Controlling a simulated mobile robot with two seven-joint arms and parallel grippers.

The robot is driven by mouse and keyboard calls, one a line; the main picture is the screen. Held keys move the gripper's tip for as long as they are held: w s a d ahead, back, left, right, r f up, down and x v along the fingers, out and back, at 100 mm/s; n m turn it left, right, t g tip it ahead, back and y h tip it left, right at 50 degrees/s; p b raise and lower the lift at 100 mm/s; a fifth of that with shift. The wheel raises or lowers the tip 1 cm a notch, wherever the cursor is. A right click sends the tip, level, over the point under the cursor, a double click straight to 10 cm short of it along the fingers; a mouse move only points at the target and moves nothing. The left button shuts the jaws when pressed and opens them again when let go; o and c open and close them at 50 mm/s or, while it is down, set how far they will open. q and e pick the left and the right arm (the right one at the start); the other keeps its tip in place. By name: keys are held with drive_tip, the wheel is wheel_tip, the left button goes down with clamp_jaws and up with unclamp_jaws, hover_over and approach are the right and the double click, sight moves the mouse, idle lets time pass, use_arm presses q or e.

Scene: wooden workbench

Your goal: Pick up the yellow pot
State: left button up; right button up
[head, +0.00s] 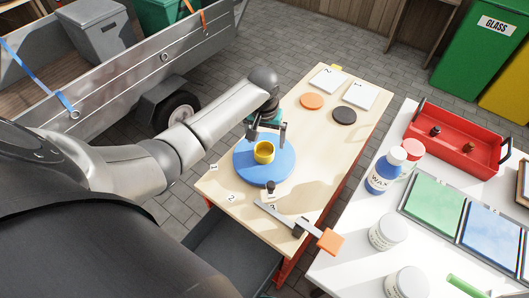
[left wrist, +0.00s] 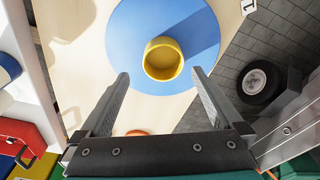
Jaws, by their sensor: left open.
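The yellow pot (head: 264,152) is a small round open cup standing upright on a round blue disc (head: 249,172) on the wooden workbench. My left gripper (head: 267,138) is above and just behind the pot, with its fingers pointing down. In the left wrist view the pot (left wrist: 163,60) lies ahead of the two spread fingertips (left wrist: 160,75), roughly centred between them. The jaws are open and empty, and nothing is held. My right gripper is not in view.
An orange disc (head: 312,101), a black disc (head: 344,115) and white numbered cards (head: 328,80) lie farther back on the workbench (head: 300,135). A clamp-like tool with an orange block (head: 330,241) lies at the front. A white table with bottles (head: 384,172) and a red toolbox (head: 458,140) stands to the right.

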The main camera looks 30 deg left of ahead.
sight(264, 154)
use_arm(q)
drive_tip(key=shift+a+f, duration=0.1)
drive_tip(key=shift+f, duration=0.45)
drive_tip(key=f, duration=0.1)
drive_tip(key=f+b, duration=0.1)
drive_tip(key=f, duration=0.1)
drive_tip(key=f+b, duration=0.1)
drive_tip(key=shift+w+a+f, duration=0.15)
drive_tip(key=shift+a+f, duration=0.1)
drive_tip(key=shift+f, duration=0.05)
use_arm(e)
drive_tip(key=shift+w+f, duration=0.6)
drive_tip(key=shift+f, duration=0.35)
use_arm(q)
drive_tip(key=c, duration=1.3)
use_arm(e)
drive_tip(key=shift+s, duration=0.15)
